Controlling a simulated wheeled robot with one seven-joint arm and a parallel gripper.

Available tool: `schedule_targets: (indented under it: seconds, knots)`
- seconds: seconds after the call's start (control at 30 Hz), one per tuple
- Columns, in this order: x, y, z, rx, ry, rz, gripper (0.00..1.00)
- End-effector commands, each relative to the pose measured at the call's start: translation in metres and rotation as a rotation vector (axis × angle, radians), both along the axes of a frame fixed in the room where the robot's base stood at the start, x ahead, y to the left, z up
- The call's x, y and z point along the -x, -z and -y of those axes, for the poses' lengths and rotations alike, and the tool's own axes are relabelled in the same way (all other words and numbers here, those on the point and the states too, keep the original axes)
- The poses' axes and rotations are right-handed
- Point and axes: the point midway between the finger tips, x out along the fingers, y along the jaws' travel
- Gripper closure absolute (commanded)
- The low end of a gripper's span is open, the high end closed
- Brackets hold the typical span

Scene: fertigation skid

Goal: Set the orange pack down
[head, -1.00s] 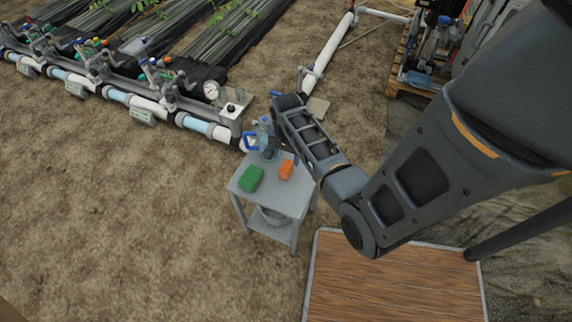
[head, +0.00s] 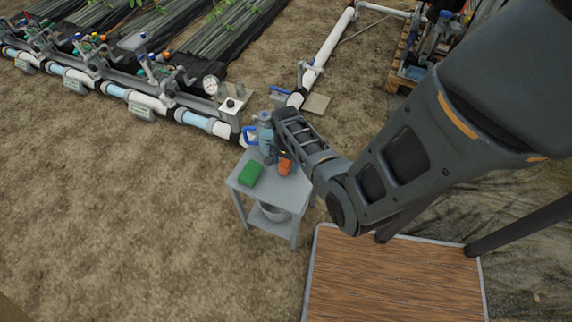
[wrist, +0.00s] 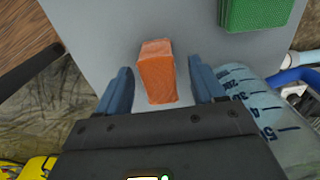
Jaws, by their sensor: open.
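The orange pack (head: 285,167) stands on the grey side table (head: 279,194), near its right side. In the wrist view the orange pack (wrist: 157,74) shows between the two blue fingers of my gripper (wrist: 160,88). The fingers are open, with a gap on each side of the pack. In the head view my gripper (head: 283,155) is just over the pack and partly covers it.
A green pack (head: 250,174) lies on the table left of the orange one. A clear graduated jug (head: 266,138) with a blue handle stands close beside my gripper at the table's back. The table's front is bare.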

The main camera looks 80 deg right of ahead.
Motion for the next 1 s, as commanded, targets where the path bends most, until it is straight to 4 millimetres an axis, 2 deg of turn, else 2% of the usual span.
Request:
schedule_targets:
  seconds: [0.07, 0.7, 1.0]
  knots:
    - [0.0002, -0.0002, 0.0000, 0.000, 0.000, 0.000, 0.32]
    - [0.0002, -0.0004, -0.0001, 0.000, 0.000, 0.000, 0.93]
    - [0.0003, -0.0038, -0.0002, 0.000, 0.000, 0.000, 0.94]
